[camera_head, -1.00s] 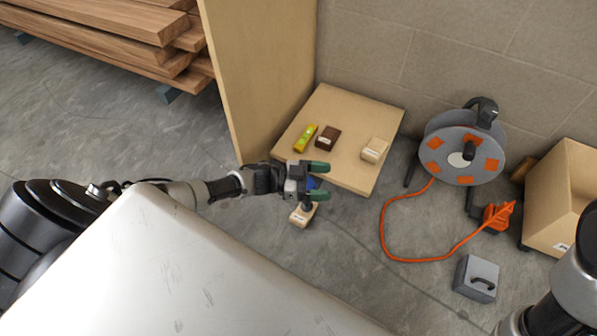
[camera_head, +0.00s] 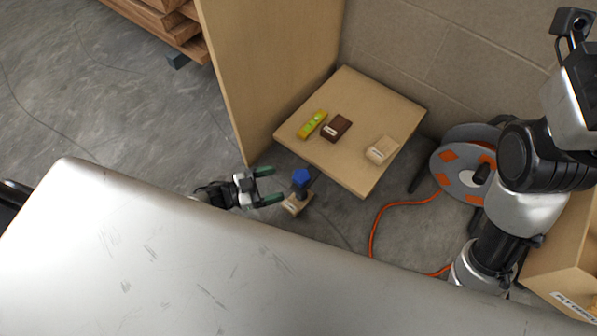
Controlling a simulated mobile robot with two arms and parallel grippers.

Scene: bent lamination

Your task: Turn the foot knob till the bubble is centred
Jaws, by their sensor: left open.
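The blue foot knob (camera_head: 301,177) stands on a dark stem above a small light wooden block (camera_head: 296,204) on the floor, by the near corner of a low wooden board (camera_head: 356,184). A yellow-green spirit level (camera_head: 312,125) lies on the board towards its left; its bubble is too small to read. My left gripper (camera_head: 268,185) is open and empty, its green-tipped fingers just left of the knob and apart from it. My right arm stands at the right, and its gripper does not show clearly enough to judge.
A dark brown block (camera_head: 337,128) and a pale block (camera_head: 382,150) lie on the board. A tall wooden panel (camera_head: 265,70) stands behind left. A cable reel (camera_head: 463,160) with orange cable and a cardboard box (camera_head: 560,270) are at the right.

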